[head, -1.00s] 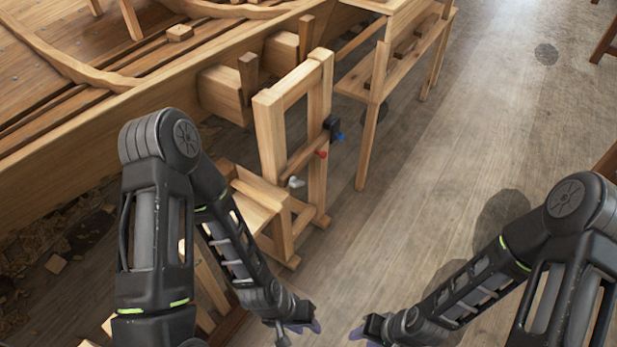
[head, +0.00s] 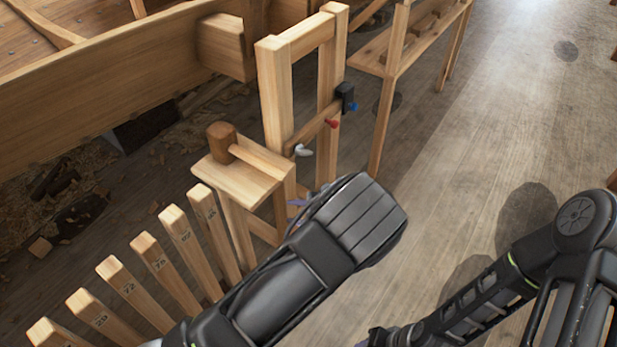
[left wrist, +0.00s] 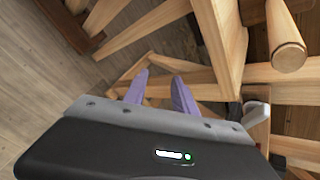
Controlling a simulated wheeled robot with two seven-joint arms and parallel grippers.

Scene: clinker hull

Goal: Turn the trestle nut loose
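A pale grey wing-shaped nut (head: 303,151) sits low on the wooden trestle frame (head: 275,95), at the end of its crossbar. It also shows at the right of the left wrist view (left wrist: 257,113). My left gripper (left wrist: 160,88) has two purple fingers standing apart with nothing between them, pointing at the trestle timbers, left of the nut. In the head view its fingertips (head: 296,206) are just below the nut, mostly hidden behind my left wrist. My right gripper (head: 370,340) is at the bottom edge, partly cut off, away from the trestle.
A red knob (head: 332,124) and a black block (head: 345,97) with a blue knob sit on the trestle's right post. A wooden mallet (head: 222,143) lies on the small stand (head: 240,183). Several numbered slats stand at lower left. The floor at right is open.

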